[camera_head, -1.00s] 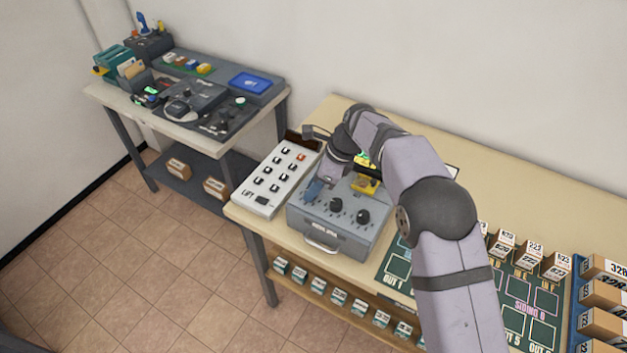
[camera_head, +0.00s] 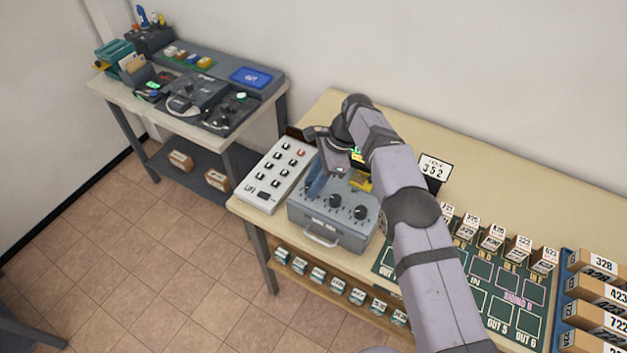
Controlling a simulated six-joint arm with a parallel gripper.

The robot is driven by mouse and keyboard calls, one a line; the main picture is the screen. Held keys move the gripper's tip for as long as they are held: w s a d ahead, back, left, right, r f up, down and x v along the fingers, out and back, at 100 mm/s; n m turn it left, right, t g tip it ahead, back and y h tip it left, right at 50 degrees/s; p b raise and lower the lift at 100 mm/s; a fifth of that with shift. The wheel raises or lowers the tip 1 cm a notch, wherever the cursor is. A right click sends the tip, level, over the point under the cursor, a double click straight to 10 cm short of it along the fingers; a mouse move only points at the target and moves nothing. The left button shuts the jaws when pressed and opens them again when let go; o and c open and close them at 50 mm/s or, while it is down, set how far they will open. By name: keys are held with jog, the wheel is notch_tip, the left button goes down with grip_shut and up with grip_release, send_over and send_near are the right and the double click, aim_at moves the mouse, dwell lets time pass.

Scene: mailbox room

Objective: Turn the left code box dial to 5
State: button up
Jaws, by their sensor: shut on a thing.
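The grey code box (camera_head: 335,232) stands near the front left of the wooden table, with a handle on its front. Its middle dial (camera_head: 334,200) and right dial (camera_head: 360,212) are black and in plain view. My gripper (camera_head: 313,186) reaches down over the left end of the box top. Its bluish fingers are shut on the left dial, which they mostly hide. The number the left dial points to cannot be read. A small sign (camera_head: 434,170) behind my arm reads "CODE 352".
A white keypad panel (camera_head: 272,175) stands close left of the box. A yellow piece (camera_head: 361,182) lies behind the dials. Numbered boxes (camera_head: 492,238) stand on a green sorting mat (camera_head: 475,290) to the right. A side table (camera_head: 200,130) holds other equipment.

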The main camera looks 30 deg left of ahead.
dwell(0.3)
jog(key=o, duration=1)
jog(key=shift+o, duration=0.2)
jog(key=shift+r, duration=0.1)
jog(key=b+v, duration=0.1)
jog(key=v, duration=0.4)
jog(key=shift+r, duration=0.1)
jog(key=shift+v, duration=1)
jog(key=shift+o, duration=0.2)
